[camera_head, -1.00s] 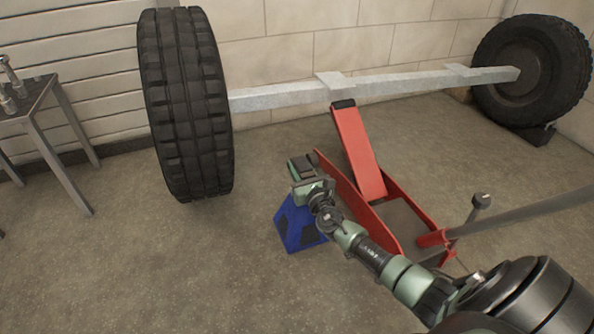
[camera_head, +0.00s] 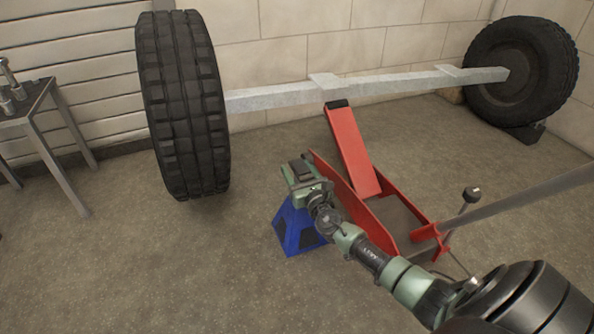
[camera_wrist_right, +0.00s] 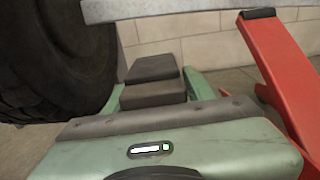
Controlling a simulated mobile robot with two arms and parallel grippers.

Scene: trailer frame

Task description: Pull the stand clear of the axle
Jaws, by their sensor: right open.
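The blue stand (camera_head: 297,232) is upright on the floor, on the near side of the long grey axle (camera_head: 270,98) and apart from it in the head view. My right gripper (camera_head: 302,170) is over the stand's top and hides part of it. In the right wrist view, the open green fingers (camera_wrist_right: 157,90) lie on either side of dark blocks (camera_wrist_right: 152,68), which seem to be the stand's head; contact is not clear. The axle also crosses the top of the wrist view (camera_wrist_right: 165,8), beyond the gripper. My left gripper is not in view.
A red floor jack (camera_head: 354,150) stands close right of the stand, its arm up at the axle. Its handle (camera_head: 530,205) slants right. A large tyre (camera_head: 185,105) is at left, another wheel (camera_head: 515,75) at far right. Floor is clear at front left, before a metal table (camera_head: 30,105).

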